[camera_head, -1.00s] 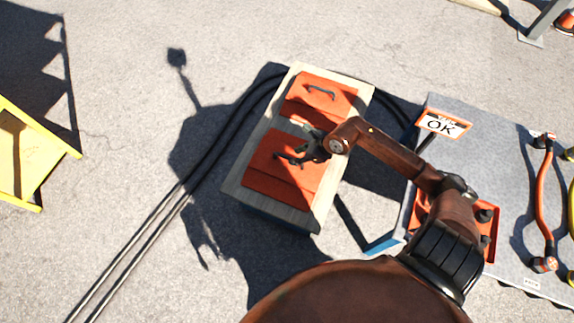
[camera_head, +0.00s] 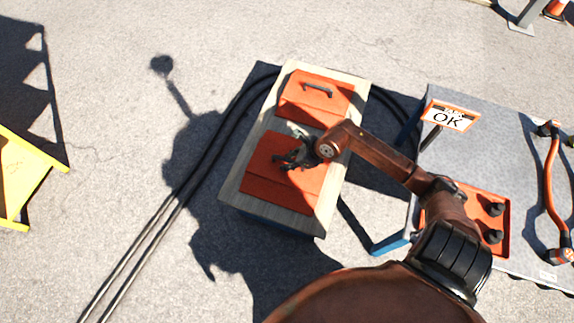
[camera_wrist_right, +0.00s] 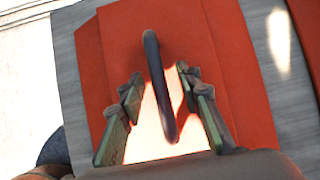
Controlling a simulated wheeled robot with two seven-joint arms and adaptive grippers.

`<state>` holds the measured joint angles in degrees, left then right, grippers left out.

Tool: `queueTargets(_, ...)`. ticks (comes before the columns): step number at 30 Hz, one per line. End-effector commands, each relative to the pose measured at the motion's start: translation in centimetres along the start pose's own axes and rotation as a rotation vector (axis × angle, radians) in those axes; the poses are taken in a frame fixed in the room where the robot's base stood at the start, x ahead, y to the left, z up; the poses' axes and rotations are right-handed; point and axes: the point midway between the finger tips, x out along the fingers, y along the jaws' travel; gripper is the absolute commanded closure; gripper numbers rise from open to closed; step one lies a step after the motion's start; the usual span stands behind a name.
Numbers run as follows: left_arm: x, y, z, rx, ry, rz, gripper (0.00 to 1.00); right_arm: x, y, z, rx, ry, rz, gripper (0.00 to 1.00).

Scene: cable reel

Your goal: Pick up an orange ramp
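Two orange ramps lie on a wooden-topped stand (camera_head: 232,190). The near ramp (camera_head: 268,187) has its handle mostly hidden by my right gripper in the head view. The far ramp (camera_head: 338,102) shows its dark handle clear of the arm. My right gripper (camera_head: 287,161) is over the near ramp. In the right wrist view, the near ramp (camera_wrist_right: 112,45) fills the middle, and its dark handle (camera_wrist_right: 156,75) stands between the spread fingers of the gripper (camera_wrist_right: 160,85). The fingers look apart from the handle on both sides. My left gripper is not in view.
A grey table (camera_head: 480,150) at the right bears an OK sign (camera_head: 449,118), an orange tray (camera_head: 493,204) and an orange cable (camera_head: 553,185). A yellow frame (camera_head: 28,175) stands at the left.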

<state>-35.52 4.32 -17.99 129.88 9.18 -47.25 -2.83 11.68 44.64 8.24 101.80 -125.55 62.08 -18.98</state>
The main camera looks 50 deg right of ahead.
Motion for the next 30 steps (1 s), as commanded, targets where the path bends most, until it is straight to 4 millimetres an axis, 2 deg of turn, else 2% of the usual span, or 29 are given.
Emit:
queueTargets(2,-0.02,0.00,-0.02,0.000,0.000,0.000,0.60,-0.02,0.00,0.02,0.000,0.000,0.000,0.71)
queueTargets(15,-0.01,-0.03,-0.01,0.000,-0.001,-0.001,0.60,0.00,0.04,0.00,0.000,0.000,0.001,1.00)
queueTargets(30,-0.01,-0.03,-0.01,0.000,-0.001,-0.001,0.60,0.01,0.10,-0.01,0.000,0.001,0.002,1.00)
